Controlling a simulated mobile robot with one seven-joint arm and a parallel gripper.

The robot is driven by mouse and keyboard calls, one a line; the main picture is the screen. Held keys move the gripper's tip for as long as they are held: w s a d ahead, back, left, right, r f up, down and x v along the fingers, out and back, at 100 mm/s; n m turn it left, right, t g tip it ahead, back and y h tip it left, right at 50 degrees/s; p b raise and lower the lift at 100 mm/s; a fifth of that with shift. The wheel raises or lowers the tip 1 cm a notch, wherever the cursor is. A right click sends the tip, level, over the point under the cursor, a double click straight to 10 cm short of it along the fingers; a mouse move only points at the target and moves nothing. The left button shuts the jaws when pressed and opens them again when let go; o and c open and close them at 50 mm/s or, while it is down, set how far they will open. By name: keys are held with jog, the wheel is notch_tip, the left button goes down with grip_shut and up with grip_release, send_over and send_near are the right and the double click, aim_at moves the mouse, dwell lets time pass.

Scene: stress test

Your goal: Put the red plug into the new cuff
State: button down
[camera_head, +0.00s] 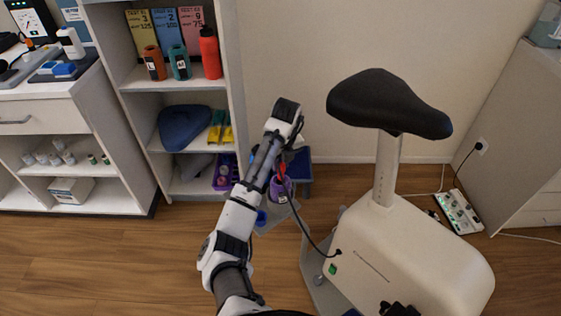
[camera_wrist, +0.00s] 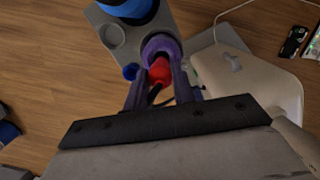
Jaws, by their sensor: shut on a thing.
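The red plug (camera_wrist: 160,71) sits between the two fingers of my gripper (camera_wrist: 160,84), which is shut on it. In the head view the red plug (camera_head: 283,170) shows at the end of my arm, with a dark cable running down to the white exercise bike. A purple cuff (camera_wrist: 161,44) lies just beyond the plug in the wrist view, its ring facing the plug. The purple cuff (camera_head: 279,191) also shows in the head view, with a pale label. The plug overlaps the cuff's near edge. I cannot tell whether it is inside the cuff.
The cuff is at a grey stand (camera_wrist: 122,36) that also bears a large blue round thing (camera_wrist: 128,7) and a small blue one (camera_wrist: 130,72). The bike (camera_head: 400,250) stands close on the right. Shelves (camera_head: 135,78) with orange and teal devices stand on the left.

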aim_at(281, 171)
jog(key=shift+f+b, duration=0.8)
jog(key=shift+f, duration=0.15)
jog(key=shift+f+b, duration=0.45)
jog(key=shift+f, duration=0.85)
jog(key=c, duration=1.1)
grip_release()
jog(key=r+p, duration=0.1)
jog(key=r, duration=0.3)
jog(key=s+r+p, duration=0.1)
jog(key=r, duration=0.4)
jog(key=s+d+r+p, duration=0.1)
jog(key=r, duration=0.3)
jog(key=shift+r, duration=0.4)
